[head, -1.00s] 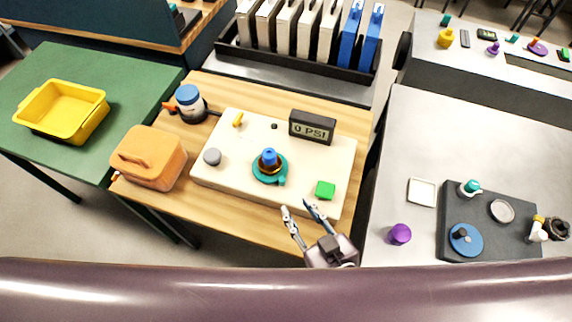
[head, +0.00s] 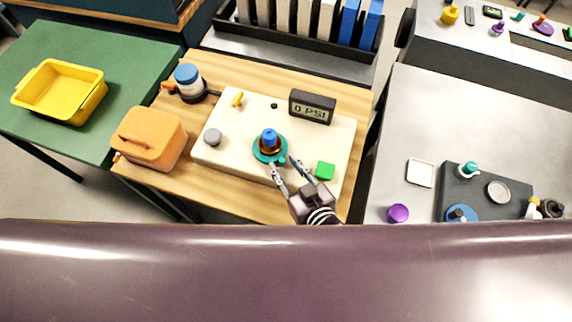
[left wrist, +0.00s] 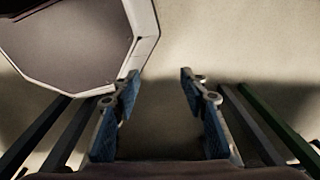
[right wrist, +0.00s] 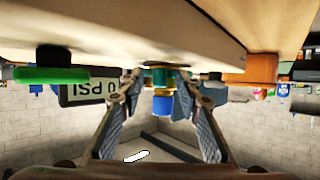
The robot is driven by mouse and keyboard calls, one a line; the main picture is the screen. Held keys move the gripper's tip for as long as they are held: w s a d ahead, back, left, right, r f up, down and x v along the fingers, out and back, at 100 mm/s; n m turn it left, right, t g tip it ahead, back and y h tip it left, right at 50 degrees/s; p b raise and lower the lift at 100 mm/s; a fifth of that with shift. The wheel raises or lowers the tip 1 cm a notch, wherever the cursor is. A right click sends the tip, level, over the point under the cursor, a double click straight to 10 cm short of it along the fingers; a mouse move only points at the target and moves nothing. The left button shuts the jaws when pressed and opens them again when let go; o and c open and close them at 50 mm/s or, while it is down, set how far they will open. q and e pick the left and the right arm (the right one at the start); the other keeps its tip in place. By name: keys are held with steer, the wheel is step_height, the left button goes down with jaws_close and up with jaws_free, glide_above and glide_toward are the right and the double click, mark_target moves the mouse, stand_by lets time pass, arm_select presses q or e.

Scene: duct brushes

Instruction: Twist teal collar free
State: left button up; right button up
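The teal collar (head: 257,153) sits around the base of a blue-topped fitting (head: 269,137) on the cream board (head: 225,167). My right gripper (head: 283,164) is at the collar's near side, fingers apart. In the right wrist view, which looks upside down, the collar (right wrist: 159,73) and blue top (right wrist: 163,105) show between the open fingertips (right wrist: 158,82). I cannot tell whether either finger touches the collar. My left gripper (left wrist: 160,75) is open and empty in the left wrist view, above bare floor, and is not seen in the head view.
A grey knob (head: 212,137), yellow lever (head: 238,98) and "0 PSI" display (head: 312,107) are also on the board. An orange case (head: 150,138) and blue-lidded jar (head: 189,80) stand left of it.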

jaws_close()
steer(key=shift+w+r+p, duration=0.1)
steer(key=shift+r+p, duration=0.05)
steer(key=shift+p, duration=0.2)
steer(key=shift+w+d+r+n+g+y+p, duration=0.2)
steer(key=shift+d+n+g+y+p, duration=0.15)
steer(key=shift+n+y+p, duration=0.45)
steer(key=shift+w+d+f+n+g+y+p, duration=0.2)
steer(key=shift+w+d+n+g+y+p, duration=0.3)
steer(key=shift+n+g+y+p, duration=0.25)
arm_select(q)
steer(key=r, duration=0.1)
steer(key=s+r, duration=0.1)
steer(key=r, duration=0.1)
steer(key=shift+s+a+r, duration=0.1)
steer(key=shift+r, duration=0.2)
arm_select(e)
steer(key=shift+c, duration=0.5)
jaws_free()
steer(key=shift+o, duration=0.5)
steer(key=shift+f, duration=0.1)
steer(key=shift+s, duration=0.1)
